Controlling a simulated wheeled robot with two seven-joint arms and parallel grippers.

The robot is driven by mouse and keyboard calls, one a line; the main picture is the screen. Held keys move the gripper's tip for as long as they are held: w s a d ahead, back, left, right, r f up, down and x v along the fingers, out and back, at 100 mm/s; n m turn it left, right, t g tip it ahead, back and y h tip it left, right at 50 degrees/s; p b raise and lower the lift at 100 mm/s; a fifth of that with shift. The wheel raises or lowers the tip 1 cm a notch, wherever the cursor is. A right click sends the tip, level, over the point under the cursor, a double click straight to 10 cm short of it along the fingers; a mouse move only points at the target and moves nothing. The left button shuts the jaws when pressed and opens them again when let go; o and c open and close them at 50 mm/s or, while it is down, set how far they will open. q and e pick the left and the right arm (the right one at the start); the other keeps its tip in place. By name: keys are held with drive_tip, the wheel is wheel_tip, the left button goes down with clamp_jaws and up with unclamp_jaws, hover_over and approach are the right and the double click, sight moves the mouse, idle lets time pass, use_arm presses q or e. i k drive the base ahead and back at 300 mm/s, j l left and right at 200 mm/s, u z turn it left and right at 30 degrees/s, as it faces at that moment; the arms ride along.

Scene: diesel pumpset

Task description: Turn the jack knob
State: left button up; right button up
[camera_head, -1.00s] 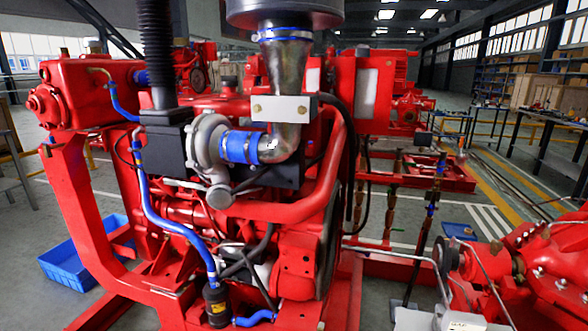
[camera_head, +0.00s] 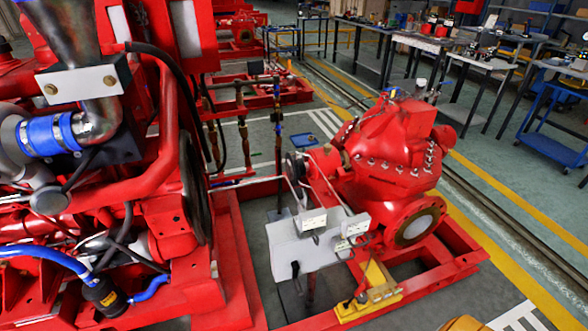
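A yellow fixture (camera_head: 378,284) sits on the front rail of the red base frame, below the red pump (camera_head: 385,160). It may be the jack; a knob on it is too small to tell. A rounded yellow object (camera_head: 464,323) is cut off by the bottom edge, and I cannot tell what it is. Neither of my grippers is in view.
The large red diesel engine (camera_head: 165,180) fills the left side. A light grey panel (camera_head: 300,245) with small white boxes stands before the pump. Workbenches (camera_head: 480,62) and a blue cart (camera_head: 553,125) stand behind. Open floor lies to the right, past a yellow line.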

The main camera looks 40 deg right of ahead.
sight(362, 299)
drive_tip(key=z, duration=0.4)
drive_tip(key=l+z, duration=0.1)
drive_tip(key=z, duration=0.65)
drive_tip(key=i+z, duration=0.1)
drive_tip(key=z, duration=0.3)
